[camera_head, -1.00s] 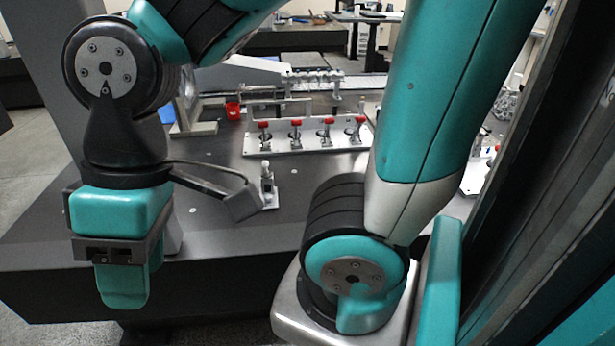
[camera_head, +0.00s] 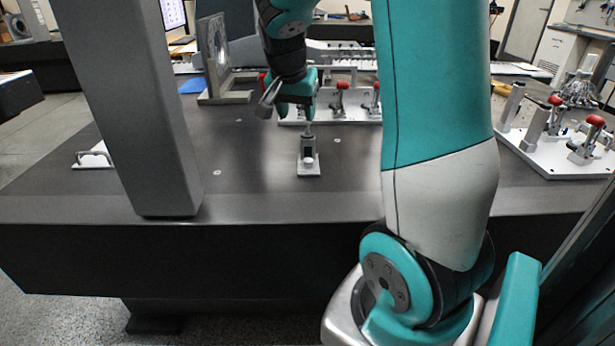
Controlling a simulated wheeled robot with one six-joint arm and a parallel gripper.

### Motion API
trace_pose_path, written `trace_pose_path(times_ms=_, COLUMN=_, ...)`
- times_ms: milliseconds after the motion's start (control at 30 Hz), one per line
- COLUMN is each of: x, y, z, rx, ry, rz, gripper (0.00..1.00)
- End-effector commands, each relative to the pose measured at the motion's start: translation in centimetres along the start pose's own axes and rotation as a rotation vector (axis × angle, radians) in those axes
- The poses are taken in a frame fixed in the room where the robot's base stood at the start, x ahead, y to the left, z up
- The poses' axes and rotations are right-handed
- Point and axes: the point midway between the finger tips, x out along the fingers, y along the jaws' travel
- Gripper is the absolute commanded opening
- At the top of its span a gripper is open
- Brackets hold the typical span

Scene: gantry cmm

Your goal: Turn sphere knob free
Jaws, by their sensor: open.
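A small stand (camera_head: 308,150) stands upright on the dark table top, with a pale base plate, a grey body and a thin stem on top. A small white round part, possibly the sphere knob (camera_head: 308,161), shows low on its front. My gripper (camera_head: 297,110) points down above and slightly behind or left of the stand in the picture. Its teal fingers are apart, with no object visible between them. It appears clear of the stand, but the exact depth gap is hard to tell. The stem's top lies close to the fingertips in the picture.
A plate with red-tipped clamps (camera_head: 345,105) stands behind my gripper. Another clamp plate (camera_head: 560,160) is at the right. A grey column (camera_head: 135,100) rises at the left, near a small handled plate (camera_head: 93,157). The table's front left is clear.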

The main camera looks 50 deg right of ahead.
Motion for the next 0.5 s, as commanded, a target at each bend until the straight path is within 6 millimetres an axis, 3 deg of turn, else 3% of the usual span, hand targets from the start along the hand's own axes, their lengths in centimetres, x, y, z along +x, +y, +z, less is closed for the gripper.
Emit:
trace_pose_path(times_ms=167, x=2.1, y=0.3, z=-0.4, rx=0.026, ry=0.008, rz=0.015, gripper=0.53)
trace_pose_path(times_ms=500, x=9.6, y=0.3, z=-0.2, rx=0.021, ry=0.004, rz=0.013, gripper=0.53)
